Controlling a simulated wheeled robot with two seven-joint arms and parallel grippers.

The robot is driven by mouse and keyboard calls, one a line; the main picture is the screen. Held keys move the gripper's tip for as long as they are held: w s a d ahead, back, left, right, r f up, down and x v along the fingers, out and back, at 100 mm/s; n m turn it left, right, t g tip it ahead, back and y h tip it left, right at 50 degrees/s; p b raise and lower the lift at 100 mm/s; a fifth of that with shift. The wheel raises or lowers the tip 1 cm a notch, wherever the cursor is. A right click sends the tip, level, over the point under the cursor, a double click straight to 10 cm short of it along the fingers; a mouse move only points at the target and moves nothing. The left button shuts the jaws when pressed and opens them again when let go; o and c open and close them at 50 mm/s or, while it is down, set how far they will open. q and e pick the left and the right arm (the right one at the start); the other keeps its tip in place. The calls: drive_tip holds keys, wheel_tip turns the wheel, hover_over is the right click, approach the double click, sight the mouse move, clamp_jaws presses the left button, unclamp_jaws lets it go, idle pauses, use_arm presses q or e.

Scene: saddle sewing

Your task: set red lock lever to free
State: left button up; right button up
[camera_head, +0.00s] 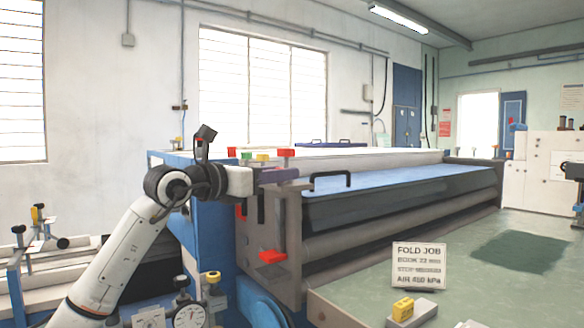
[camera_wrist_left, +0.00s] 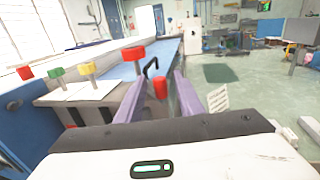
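Several red parts show on the machine, and I cannot be certain which is the lock lever. A red block (camera_head: 273,257) sits low on the machine's near end in the head view. A red-capped piece (camera_wrist_left: 160,87) shows between my left fingers in the wrist view; it may be the same part. A red knob (camera_head: 286,153) stands on the machine's top corner, also in the wrist view (camera_wrist_left: 133,54). My left gripper (camera_head: 290,174) points right at the machine's top corner, above the low red block. In the wrist view its purple fingers (camera_wrist_left: 160,98) are apart, with nothing visibly gripped. My right gripper is out of view.
Green (camera_head: 246,156) and yellow (camera_head: 262,157) knobs stand by the corner. A black handle (camera_head: 330,181) rises from the blue bed (camera_head: 390,173). A FOLD JOB sign (camera_head: 419,266) stands on the green table (camera_head: 365,285). A dial gauge (camera_head: 189,317) is at lower left.

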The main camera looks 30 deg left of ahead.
sight(292, 186)
use_arm(q)
drive_tip(key=shift+w+d+p, duration=0.2)
drive_tip(key=shift+w+d, duration=0.05)
drive_tip(key=shift+w, duration=0.85)
drive_tip(key=shift+w+d+p, duration=0.2)
drive_tip(key=shift+w, duration=0.9)
drive_tip(key=shift+c, duration=0.4)
clamp_jaws()
